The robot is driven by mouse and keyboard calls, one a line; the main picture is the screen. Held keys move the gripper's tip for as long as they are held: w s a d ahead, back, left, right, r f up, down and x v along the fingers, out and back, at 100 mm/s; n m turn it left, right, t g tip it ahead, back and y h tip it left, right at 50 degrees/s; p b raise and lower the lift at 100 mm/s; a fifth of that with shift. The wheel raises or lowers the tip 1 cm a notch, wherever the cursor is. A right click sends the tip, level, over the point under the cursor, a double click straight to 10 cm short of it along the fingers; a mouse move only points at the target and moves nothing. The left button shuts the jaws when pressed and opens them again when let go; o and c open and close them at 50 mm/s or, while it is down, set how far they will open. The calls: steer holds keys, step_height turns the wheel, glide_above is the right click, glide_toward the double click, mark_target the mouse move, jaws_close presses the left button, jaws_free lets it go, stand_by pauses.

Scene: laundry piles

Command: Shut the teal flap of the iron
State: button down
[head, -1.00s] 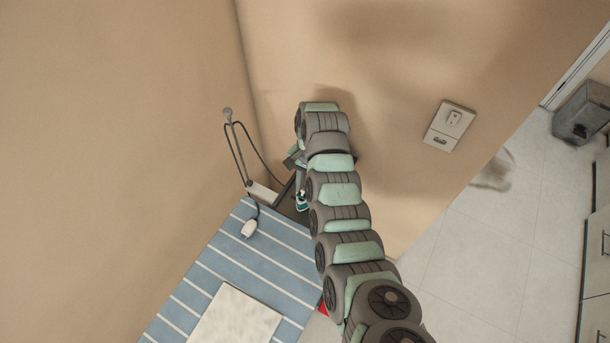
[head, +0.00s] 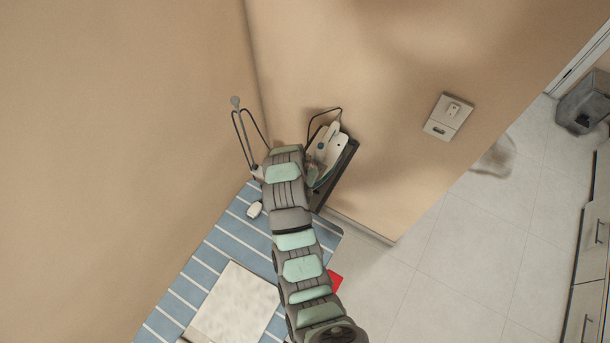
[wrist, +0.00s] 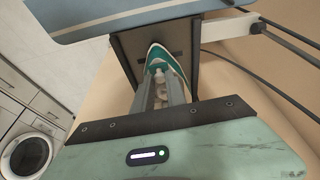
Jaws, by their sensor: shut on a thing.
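The iron (head: 325,150) is white and grey with teal parts. In the head view it lies on a dark iron rest (head: 346,160) at the end of the ironing board, its lower end partly behind my arm. In the wrist view the teal and white nose of the iron (wrist: 157,50) is straight ahead, between the rest's dark walls. My gripper (wrist: 160,74) is shut on a small part at the iron's nose. The fingers cover that part, so I cannot tell whether it is the teal flap or how far the flap is open. In the head view my arm hides the fingers.
The blue striped ironing board (head: 215,240) carries a folded pale cloth (head: 233,305). A cord holder (head: 238,120) and a white plug-like piece (head: 254,210) are at its far end. Walls stand close behind the iron. Tiled floor (head: 460,270) is open on the right.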

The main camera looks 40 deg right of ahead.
steer(key=shift+s+a+f+h+b, duration=0.15)
steer(key=shift+a+f+h+b, duration=0.3)
steer(key=shift+h+b, duration=0.45)
steer(key=shift+t, duration=0.3)
steer(key=c, duration=1.4)
jaws_free()
steer(key=shift+r, duration=0.1)
steer(key=shift+o, duration=0.2)
steer(key=v, duration=1)
steer(key=shift+a+r, duration=0.2)
steer(key=shift+r, duration=0.15)
